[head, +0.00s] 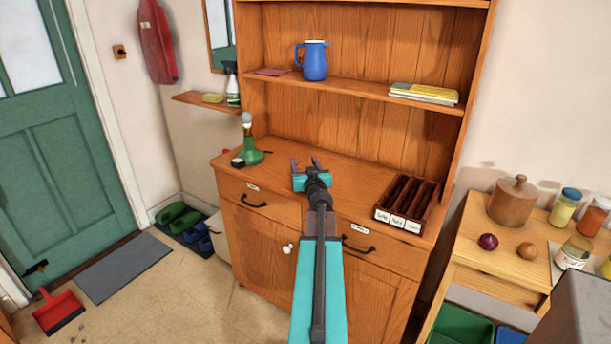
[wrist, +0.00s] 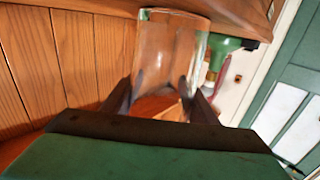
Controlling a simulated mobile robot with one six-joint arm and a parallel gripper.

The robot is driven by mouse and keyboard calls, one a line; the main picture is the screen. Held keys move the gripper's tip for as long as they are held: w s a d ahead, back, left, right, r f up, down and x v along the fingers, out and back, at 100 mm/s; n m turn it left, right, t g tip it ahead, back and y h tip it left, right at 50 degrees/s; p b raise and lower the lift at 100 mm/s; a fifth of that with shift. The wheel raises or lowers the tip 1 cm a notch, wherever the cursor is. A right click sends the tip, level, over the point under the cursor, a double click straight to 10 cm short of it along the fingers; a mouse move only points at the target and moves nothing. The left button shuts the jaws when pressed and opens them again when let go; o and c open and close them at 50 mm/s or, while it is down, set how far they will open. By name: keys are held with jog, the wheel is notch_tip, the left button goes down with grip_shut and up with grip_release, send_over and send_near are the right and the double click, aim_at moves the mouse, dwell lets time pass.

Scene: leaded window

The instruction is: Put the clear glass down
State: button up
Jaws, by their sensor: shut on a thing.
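The clear glass (wrist: 170,50) is between the two dark fingers of my gripper (wrist: 162,98) in the wrist view. My gripper is shut on it, with a finger on either side. In the head view my gripper (head: 307,165) is over the worktop (head: 340,178) of the wooden dresser, and I cannot make out the glass there. Whether the glass touches the worktop is not clear.
A dark compartmented tray (head: 378,212) with labels sits to the right. A blue jug (head: 314,62) and books (head: 424,93) are on the shelf above. Worktop between gripper and tray is clear.

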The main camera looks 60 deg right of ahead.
jog(key=shift+r+p, duration=0.25)
jog(key=shift+p, duration=0.05)
